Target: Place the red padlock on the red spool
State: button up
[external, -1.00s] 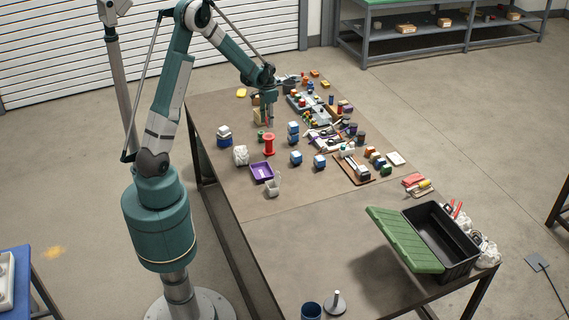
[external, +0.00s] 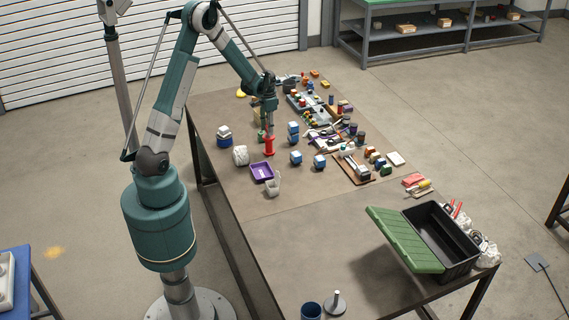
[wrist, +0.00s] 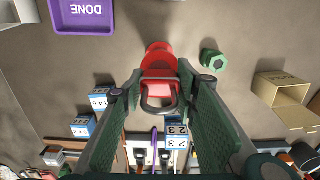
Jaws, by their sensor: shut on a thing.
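The red spool (external: 269,147) stands upright on the table. In the wrist view the spool (wrist: 158,54) lies just beyond my fingertips. My gripper (external: 269,130) is right above the spool in the external view. In the wrist view my gripper (wrist: 162,92) has its green-padded fingers closed on the red padlock (wrist: 160,88), with its grey shackle toward the camera. The padlock overlaps the spool in that view. I cannot tell whether they touch. In the external view the padlock is hard to tell apart from the fingers and the spool.
A purple DONE tray (external: 262,172) sits in front of the spool. A green hex nut (wrist: 213,61) and an open cardboard box (wrist: 283,98) are near the spool. Stacked blue-and-white blocks (external: 293,132) stand to its right. A white roll (external: 240,156) is at left.

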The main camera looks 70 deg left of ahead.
jog(key=shift+f, duration=0.85)
jog(key=shift+f, duration=0.1)
jog(key=o, duration=1)
jog(key=shift+c, duration=0.2)
jog(key=shift+r, duration=0.2)
jog(key=shift+r+b, duration=0.35)
jog(key=shift+r, duration=5.55)
